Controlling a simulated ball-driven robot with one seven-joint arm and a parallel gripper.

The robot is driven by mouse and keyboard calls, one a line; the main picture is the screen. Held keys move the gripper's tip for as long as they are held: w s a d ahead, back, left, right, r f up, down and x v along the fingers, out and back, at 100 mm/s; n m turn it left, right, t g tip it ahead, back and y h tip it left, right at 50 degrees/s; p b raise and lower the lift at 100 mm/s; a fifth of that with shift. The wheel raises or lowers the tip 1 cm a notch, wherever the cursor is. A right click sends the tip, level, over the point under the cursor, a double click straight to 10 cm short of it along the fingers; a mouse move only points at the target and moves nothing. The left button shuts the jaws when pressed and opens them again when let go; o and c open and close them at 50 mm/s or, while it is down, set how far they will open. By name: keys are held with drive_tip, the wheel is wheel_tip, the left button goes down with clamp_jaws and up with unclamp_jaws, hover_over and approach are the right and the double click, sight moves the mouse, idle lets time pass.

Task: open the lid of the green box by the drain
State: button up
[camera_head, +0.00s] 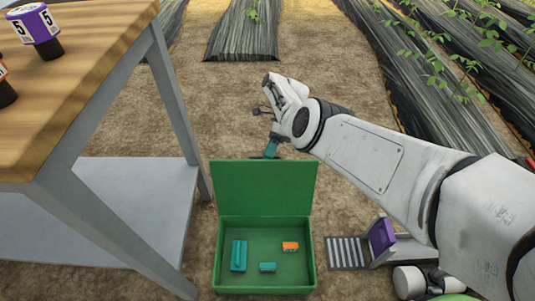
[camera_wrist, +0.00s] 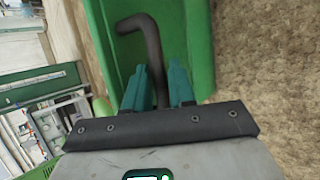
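The green box (camera_head: 266,222) stands on the soil near the bottom of the head view. Its lid (camera_head: 264,188) stands up at the back edge, so the inside shows. My gripper (camera_head: 271,148) is just behind the lid's top edge. In the wrist view, the lid's dark bent handle (camera_wrist: 143,30) runs between my gripper's teal fingers (camera_wrist: 162,82), which look shut on it. The green lid (camera_wrist: 112,60) shows behind the handle. The fingers' contact with the handle is not visible in the head view.
Teal blocks (camera_head: 238,255) and an orange piece (camera_head: 290,246) lie inside the box. A wooden-topped table (camera_head: 90,60) with grey legs stands at the left. A drain grate (camera_head: 347,253) and a purple part (camera_head: 382,234) are at the right. Bare soil lies behind the box.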

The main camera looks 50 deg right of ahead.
drive_tip(key=o, duration=0.3)
drive_tip(key=shift+o, duration=0.2)
wheel_tip(320, 180, up, 4)
drive_tip(key=p, duration=0.4)
drive_tip(key=shift+s+a, duration=0.1)
drive_tip(key=s+a+r+p, duration=0.4)
drive_tip(key=s+r+p, duration=0.5)
drive_tip(key=p, duration=1.1)
drive_tip(key=s, duration=0.4)
drive_tip(key=shift+p, duration=0.4)
